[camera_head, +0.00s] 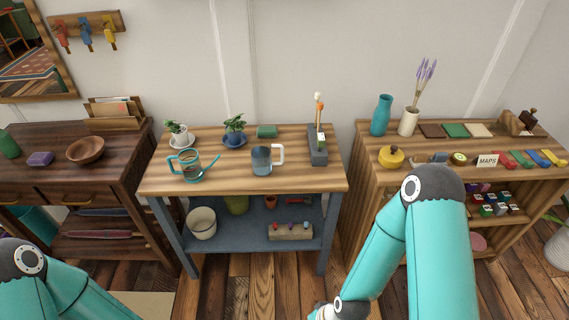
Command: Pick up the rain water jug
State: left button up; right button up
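A blue-grey jug (262,161) with a pale, squared handle on its right side stands upright on the wooden top of the middle bench (225,183). It looks like the rain water jug, though I see no label on it. A clear watering can with a teal rim and handle (188,168) stands to its left. My left and right arms show in the lower part of the view, in front of the furniture. Both grippers are outside the picture, and neither arm touches the jug.
Potted plants (234,128) and a green block (266,131) stand behind the jug. A grey stand (317,150) is to its right. The bench top in front of the jug is clear. A dark table (120,160) and a shelf unit (385,170) flank the bench.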

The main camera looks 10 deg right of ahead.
aim_at(261, 148)
jog(key=u, duration=0.15)
jog(key=i, duration=0.9)
jog(key=z, duration=0.2)
jog(key=k, duration=0.75)
jog(key=u, duration=0.2)
jog(key=i, duration=0.65)
jog(key=z, duration=0.05)
